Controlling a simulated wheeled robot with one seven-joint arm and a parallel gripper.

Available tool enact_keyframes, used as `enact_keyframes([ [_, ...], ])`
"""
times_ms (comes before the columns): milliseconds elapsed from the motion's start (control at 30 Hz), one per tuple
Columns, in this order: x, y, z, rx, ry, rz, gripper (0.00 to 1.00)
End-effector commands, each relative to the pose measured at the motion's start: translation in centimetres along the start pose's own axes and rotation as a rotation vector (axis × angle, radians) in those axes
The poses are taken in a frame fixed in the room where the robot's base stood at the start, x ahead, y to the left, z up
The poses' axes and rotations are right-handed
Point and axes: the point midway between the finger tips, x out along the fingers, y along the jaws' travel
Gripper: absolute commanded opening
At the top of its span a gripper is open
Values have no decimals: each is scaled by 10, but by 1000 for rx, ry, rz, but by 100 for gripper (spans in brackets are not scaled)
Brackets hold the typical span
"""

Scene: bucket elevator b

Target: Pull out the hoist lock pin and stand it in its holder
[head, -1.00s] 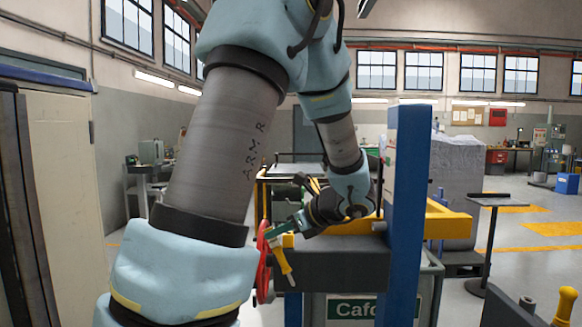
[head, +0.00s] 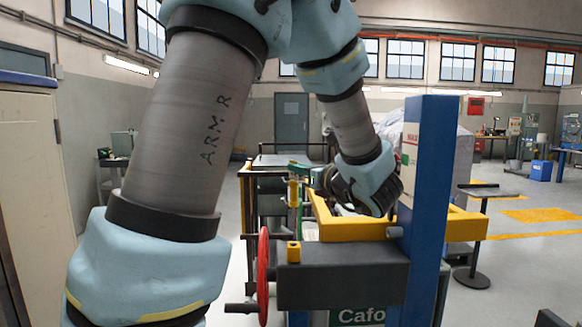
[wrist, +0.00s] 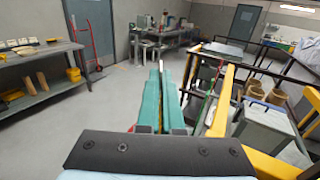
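My gripper (head: 304,178) has green fingers and is raised in front of the yellow frame, above the dark grey housing. In the wrist view its fingers (wrist: 161,85) lie close together, with a thin pale tip showing between their ends. A slim yellow piece, seemingly the hoist lock pin (head: 293,191), hangs upright at the fingertips; most of it is hidden from the wrist. A small yellow block (head: 293,252) sits on the dark grey housing (head: 340,281), below the gripper and apart from it. I cannot make out the pin's holder.
A red handwheel (head: 263,277) stands left of the housing. A blue post (head: 428,200) rises right of my gripper, and a yellow frame (head: 350,228) lies behind the housing. A small stand (head: 474,245) is farther right. Floor at the right is open.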

Motion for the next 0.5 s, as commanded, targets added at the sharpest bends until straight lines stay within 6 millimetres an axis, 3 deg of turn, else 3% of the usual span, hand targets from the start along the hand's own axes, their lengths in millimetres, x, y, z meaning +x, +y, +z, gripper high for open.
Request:
enact_keyframes([
  [500,-1,0,-4,0,-1,1,0],
])
